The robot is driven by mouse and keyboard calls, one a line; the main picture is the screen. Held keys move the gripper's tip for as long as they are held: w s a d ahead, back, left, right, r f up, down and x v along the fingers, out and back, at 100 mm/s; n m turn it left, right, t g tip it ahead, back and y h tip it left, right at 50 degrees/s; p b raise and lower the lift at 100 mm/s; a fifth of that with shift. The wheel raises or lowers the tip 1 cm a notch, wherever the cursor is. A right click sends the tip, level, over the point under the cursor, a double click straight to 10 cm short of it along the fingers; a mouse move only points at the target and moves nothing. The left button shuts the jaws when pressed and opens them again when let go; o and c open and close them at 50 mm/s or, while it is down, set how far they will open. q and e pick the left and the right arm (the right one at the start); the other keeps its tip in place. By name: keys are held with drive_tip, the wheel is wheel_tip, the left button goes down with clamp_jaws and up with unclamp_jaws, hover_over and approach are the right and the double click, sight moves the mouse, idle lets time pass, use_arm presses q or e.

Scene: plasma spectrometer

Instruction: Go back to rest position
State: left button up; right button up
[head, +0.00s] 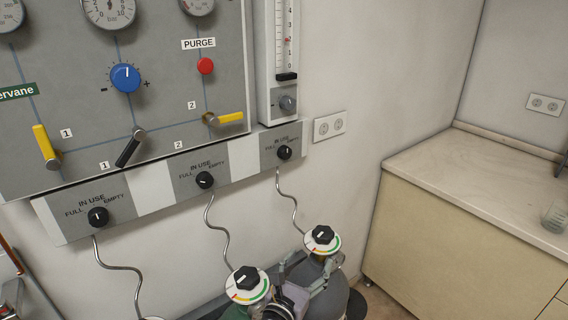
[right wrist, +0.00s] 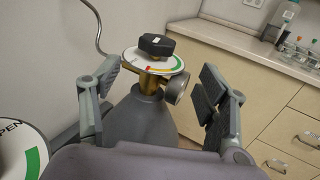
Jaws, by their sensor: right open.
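My right gripper (head: 311,268) is at the bottom middle of the head view, among the gas cylinders. In the right wrist view my right gripper (right wrist: 161,78) is open and empty. Its two fingers stand apart, left and right of a grey cylinder (right wrist: 138,122) with a black valve knob (right wrist: 156,44) on a white, coloured dial. I see no contact between the fingers and the valve. That knob (head: 322,234) also shows in the head view, just beyond the gripper. A second black knob (head: 245,278) on a similar dial is nearer, left of the gripper. My left gripper is not visible.
A grey wall panel (head: 70,110) with gauges, a blue knob and yellow levers is at upper left. Below it runs a strip with black selector knobs (head: 204,180) and thin curled pipes. A counter (head: 470,180) with cabinets stands at right.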

drive_tip(key=s+d+f+m+g+y, duration=0.3)
drive_tip(key=s+d+f+m+g, duration=0.5)
drive_tip(key=s+d+f+m, duration=0.6)
drive_tip(key=s+a+r+m+g+y, duration=0.1)
drive_tip(key=s+m+g+y, duration=0.15)
drive_tip(key=s+m, duration=0.55)
drive_tip(key=s+a+r+m+g+y, duration=0.15)
drive_tip(key=s+m+y, duration=0.35)
drive_tip(key=s, duration=0.6)
wheel_tip(320, 180, down, 25)
drive_tip(key=g+h, duration=0.1)
drive_tip(key=h, duration=0.1)
drive_tip(key=s+d+f, duration=0.1)
drive_tip(key=s+f, duration=0.7)
drive_tip(key=s+d+f+g, duration=0.1)
drive_tip(key=s+d+f, duration=0.1)
drive_tip(key=s+f, duration=0.7)
drive_tip(key=shift+s+d+f, duration=0.15)
drive_tip(key=shift+s+d, duration=0.1)
drive_tip(key=shift+s, duration=0.05)
drive_tip(key=shift+c, duration=0.3)
